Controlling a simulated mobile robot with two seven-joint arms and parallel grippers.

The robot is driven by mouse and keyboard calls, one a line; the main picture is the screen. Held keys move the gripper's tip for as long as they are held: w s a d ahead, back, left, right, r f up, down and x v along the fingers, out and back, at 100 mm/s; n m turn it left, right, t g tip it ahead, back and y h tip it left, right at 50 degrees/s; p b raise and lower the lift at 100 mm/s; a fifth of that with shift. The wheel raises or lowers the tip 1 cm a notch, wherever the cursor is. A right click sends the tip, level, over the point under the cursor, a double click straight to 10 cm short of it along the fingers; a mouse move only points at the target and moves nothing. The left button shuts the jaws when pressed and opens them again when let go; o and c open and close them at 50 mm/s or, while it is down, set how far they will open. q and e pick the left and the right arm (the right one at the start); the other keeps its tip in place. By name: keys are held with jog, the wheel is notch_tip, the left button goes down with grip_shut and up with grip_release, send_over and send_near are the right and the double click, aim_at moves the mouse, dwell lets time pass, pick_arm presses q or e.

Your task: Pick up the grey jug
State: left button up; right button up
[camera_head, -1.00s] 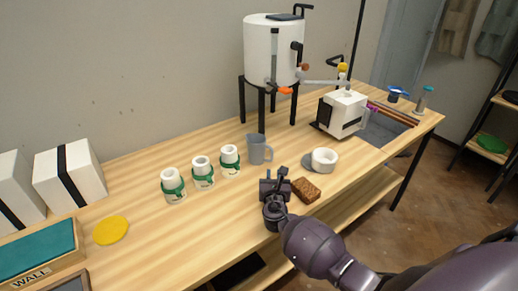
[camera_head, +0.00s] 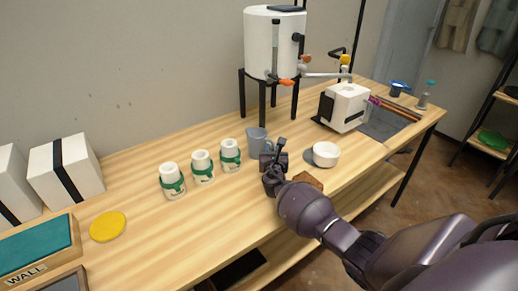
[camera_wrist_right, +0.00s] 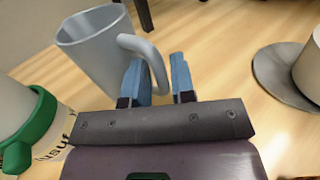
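The grey jug (camera_head: 254,139) stands upright on the wooden table, right of the white jars with green bands. In the right wrist view the jug (camera_wrist_right: 92,52) is at the upper left, with its handle toward my gripper. My right gripper (camera_head: 273,158) is just in front of the jug, partly covering it in the head view. In the wrist view its two blue fingers (camera_wrist_right: 158,62) are apart, and the outer curve of the handle shows in the gap between them. I cannot tell whether they touch it. My left gripper is not in view.
Several white jars (camera_head: 203,168) stand left of the jug. A white bowl (camera_head: 325,154) sits by a grey disc to the right. A brown block (camera_head: 308,179) is partly behind my right arm. A white tank (camera_head: 273,45) on black legs stands behind.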

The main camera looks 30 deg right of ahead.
jog(key=shift+w+d, duration=0.15)
jog(key=shift+w, duration=0.05)
jog(key=shift+c, duration=0.3)
grip_shut()
jog(key=shift+r, duration=0.1)
jog(key=shift+r, duration=0.1)
